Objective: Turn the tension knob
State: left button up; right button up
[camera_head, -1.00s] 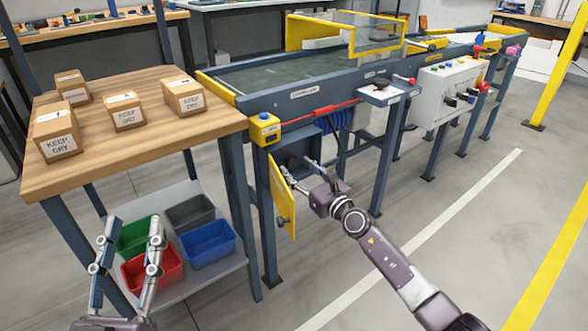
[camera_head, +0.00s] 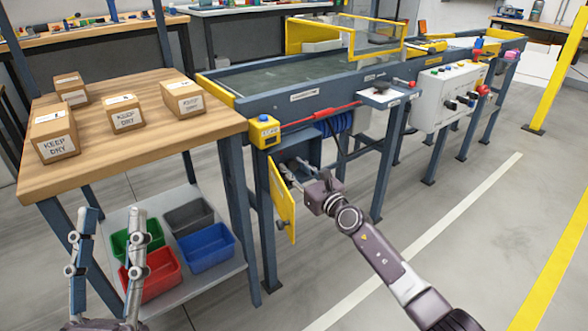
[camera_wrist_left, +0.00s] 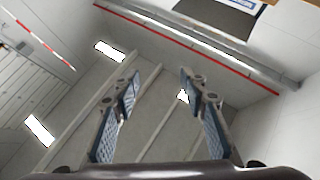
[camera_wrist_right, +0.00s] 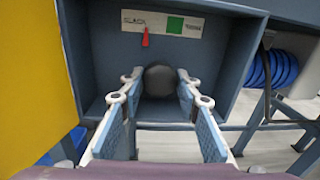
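The tension knob (camera_wrist_right: 160,80) is a dark round knob inside a blue-grey box (camera_wrist_right: 90,50) under the conveyor, seen in the right wrist view. Above it is a label plate (camera_wrist_right: 165,22) with a green patch and a red pointer (camera_wrist_right: 145,37). My right gripper (camera_wrist_right: 160,82) is open, with a fingertip to each side of the knob in that picture; I cannot tell whether they touch it. In the head view my right gripper (camera_head: 294,168) reaches into the box, and the knob cannot be made out. My left gripper (camera_head: 112,212) is open and empty beside the wooden table.
A yellow door (camera_head: 283,202) hangs open to the left of the box. A coiled blue hose (camera_wrist_right: 275,70) is to its right. Cartons stand on the wooden table (camera_head: 85,182); bins sit on the shelf below. The floor (camera_head: 440,265) at the right is clear.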

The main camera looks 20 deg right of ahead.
jog(key=c, duration=0.4)
pick_arm(q)
jog(key=shift+w, duration=0.1)
